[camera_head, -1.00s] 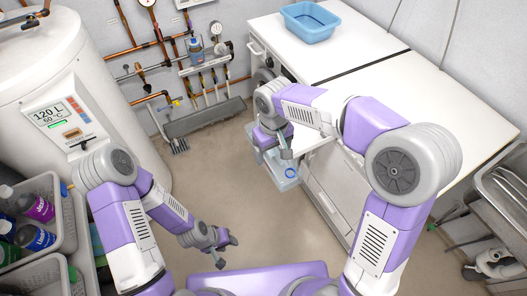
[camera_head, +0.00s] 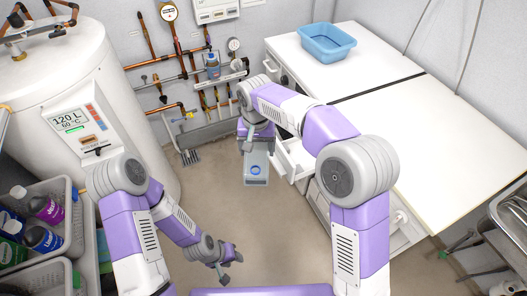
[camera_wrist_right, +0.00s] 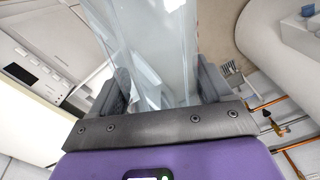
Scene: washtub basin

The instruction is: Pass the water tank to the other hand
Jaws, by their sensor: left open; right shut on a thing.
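The water tank (camera_head: 256,172) is a clear, pale-blue box with a blue ring on it. It hangs over the floor in front of the open drawer area of the white machine. My right gripper (camera_head: 258,147) is shut on its far end. In the right wrist view the clear tank (camera_wrist_right: 150,55) fills the space between the two grey fingers (camera_wrist_right: 160,88). My left gripper (camera_head: 229,266) is open and empty, low over the floor, below and left of the tank and apart from it.
A blue basin (camera_head: 327,42) stands on the white machine top (camera_head: 420,120). A white water heater (camera_head: 75,90) is at left, with baskets of bottles (camera_head: 40,225) below it. Pipes (camera_head: 190,70) line the back wall. The floor (camera_head: 205,195) between is clear.

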